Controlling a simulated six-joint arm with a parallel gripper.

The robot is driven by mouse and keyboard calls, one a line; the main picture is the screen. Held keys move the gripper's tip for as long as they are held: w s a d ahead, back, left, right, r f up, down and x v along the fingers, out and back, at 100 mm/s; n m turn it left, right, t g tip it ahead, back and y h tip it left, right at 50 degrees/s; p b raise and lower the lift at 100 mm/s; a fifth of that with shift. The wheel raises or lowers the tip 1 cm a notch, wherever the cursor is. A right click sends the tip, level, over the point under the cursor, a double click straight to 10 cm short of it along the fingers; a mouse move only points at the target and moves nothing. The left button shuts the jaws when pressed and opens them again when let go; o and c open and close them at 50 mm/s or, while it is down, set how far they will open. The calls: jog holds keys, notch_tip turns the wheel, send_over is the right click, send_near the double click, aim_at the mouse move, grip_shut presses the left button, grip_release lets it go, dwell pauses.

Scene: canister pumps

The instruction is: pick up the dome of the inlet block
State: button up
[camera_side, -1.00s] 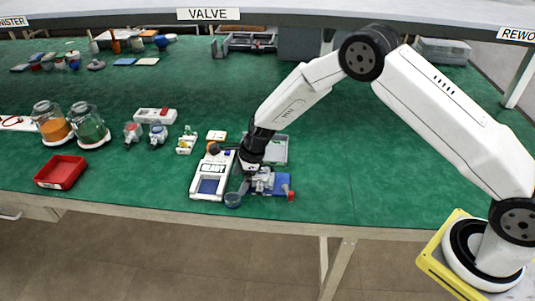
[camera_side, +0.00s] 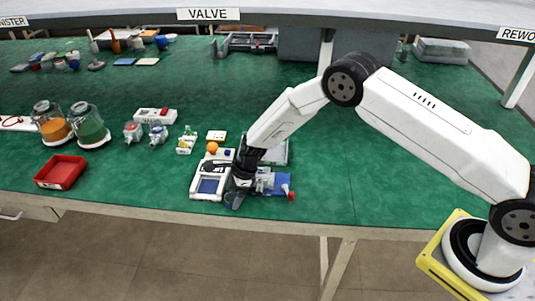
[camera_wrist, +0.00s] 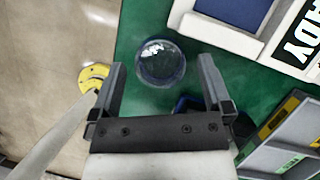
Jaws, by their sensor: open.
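The dome (camera_wrist: 160,62) is a small clear, bluish round cap resting on the green table in the wrist view. In the side view the dome (camera_side: 231,199) is partly hidden by my gripper (camera_side: 239,191), near the table's front edge. In the wrist view my gripper (camera_wrist: 159,72) is open and empty, with one finger on each side of the dome in the picture. I cannot tell whether the fingers are at its height. The grey inlet block (camera_side: 265,181) sits just right of my gripper by a blue pad, partly hidden.
A white-framed board with a blue panel (camera_side: 208,187) lies close left of my gripper. A grey tray (camera_side: 280,152) is behind the block. A red tray (camera_side: 60,172) and two jars (camera_side: 90,128) stand further left. The table's front edge is close.

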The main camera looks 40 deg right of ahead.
jog(key=shift+a+f, duration=0.15)
jog(key=shift+f, duration=0.15)
jog(key=c, duration=1.1)
